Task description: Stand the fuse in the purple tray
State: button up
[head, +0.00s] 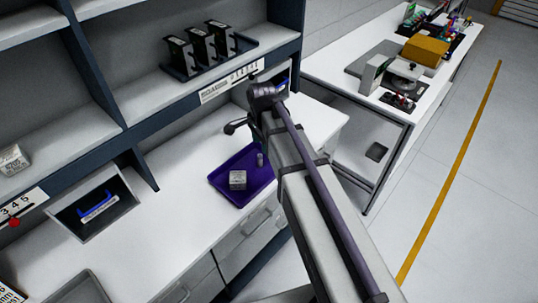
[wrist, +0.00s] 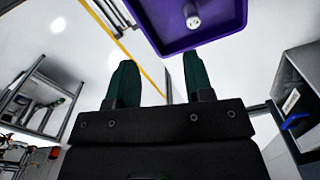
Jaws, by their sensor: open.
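The purple tray (head: 226,174) lies on the white workbench; its edge also crosses the top of the wrist view (wrist: 190,46). A small pale cylinder, apparently the fuse (head: 260,160), stands upright inside the tray near its back right. In the wrist view the fuse (wrist: 193,20) is seen end-on, apart from the tray wall. My gripper (wrist: 156,78) has its two green fingers spread with nothing between them. It is outside the tray's edge in that view, apart from the fuse. In the head view my arm hides most of the gripper.
A silvery block (head: 237,180) sits in the tray beside the fuse. A shelf unit with a dark rack of black modules (head: 200,48) rises behind the bench. Bare bench lies left of the tray.

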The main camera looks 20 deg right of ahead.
jog(key=s+n, duration=1.3)
jog(key=n, duration=0.2)
jog(key=shift+s, duration=0.3)
